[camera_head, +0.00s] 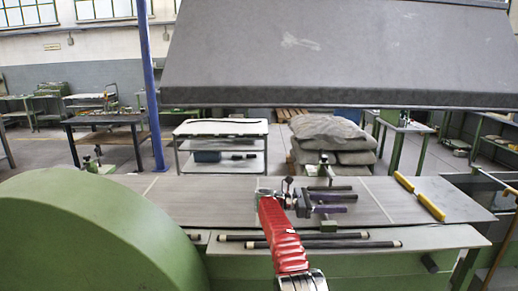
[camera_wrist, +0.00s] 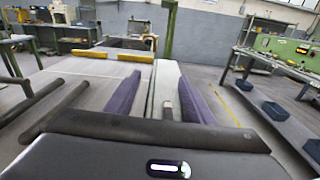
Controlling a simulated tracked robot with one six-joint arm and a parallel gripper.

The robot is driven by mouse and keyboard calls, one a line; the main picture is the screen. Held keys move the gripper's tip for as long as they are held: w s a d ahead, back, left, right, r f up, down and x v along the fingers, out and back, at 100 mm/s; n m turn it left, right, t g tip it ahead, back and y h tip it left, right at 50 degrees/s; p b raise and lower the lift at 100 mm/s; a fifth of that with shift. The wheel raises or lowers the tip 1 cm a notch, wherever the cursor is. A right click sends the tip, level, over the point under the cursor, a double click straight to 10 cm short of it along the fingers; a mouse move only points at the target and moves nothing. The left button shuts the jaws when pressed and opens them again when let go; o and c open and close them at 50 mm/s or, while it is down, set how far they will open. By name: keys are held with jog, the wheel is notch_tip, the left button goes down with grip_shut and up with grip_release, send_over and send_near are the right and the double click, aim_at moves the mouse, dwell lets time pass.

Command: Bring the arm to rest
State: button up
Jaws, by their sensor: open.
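My red arm (camera_head: 283,238) reaches up from the bottom of the head view over the green-sided machine bed. My gripper (camera_head: 316,204) is at its far end, above the grey bed top, its purple fingers pointing to the right. In the wrist view the two purple fingers of my gripper (camera_wrist: 160,92) stand well apart, with nothing held between them. The gripper's height above the bed is hard to tell.
Yellow bars (camera_head: 420,198) lie at the bed's right. Dark rods (camera_head: 305,240) run along its front edge. A large green rounded housing (camera_head: 85,240) stands left, and a dark grey hood (camera_head: 340,55) hangs above. A white trolley (camera_head: 221,128) and grey sacks (camera_head: 333,133) stand behind.

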jog(key=s+d+r+m+t+y, duration=0.25)
jog(key=s+r+y, duration=0.25)
jog(key=r, duration=0.5)
jog(key=s+a+r+m+y, duration=0.1)
jog(key=s+r+m+y, duration=0.1)
jog(key=s, duration=0.5)
jog(key=s+a+r+m+y, duration=0.2)
jog(key=s+m, duration=0.1)
jog(key=s, duration=0.4)
jog(key=s+a+f+m+t+y, duration=0.1)
jog(key=s+a+f+m+y, duration=0.1)
jog(key=s, duration=0.8)
jog(key=s+a+f+m+t+y, duration=0.1)
jog(key=s+a+f+m+y, duration=0.2)
jog(key=s, duration=0.8)
jog(key=s+a+f+m+t+y, duration=0.1)
jog(key=s+a+f+m+y, duration=0.2)
jog(key=s, duration=0.8)
jog(key=a+f+m, duration=0.2)
jog(key=shift+a, duration=0.4)
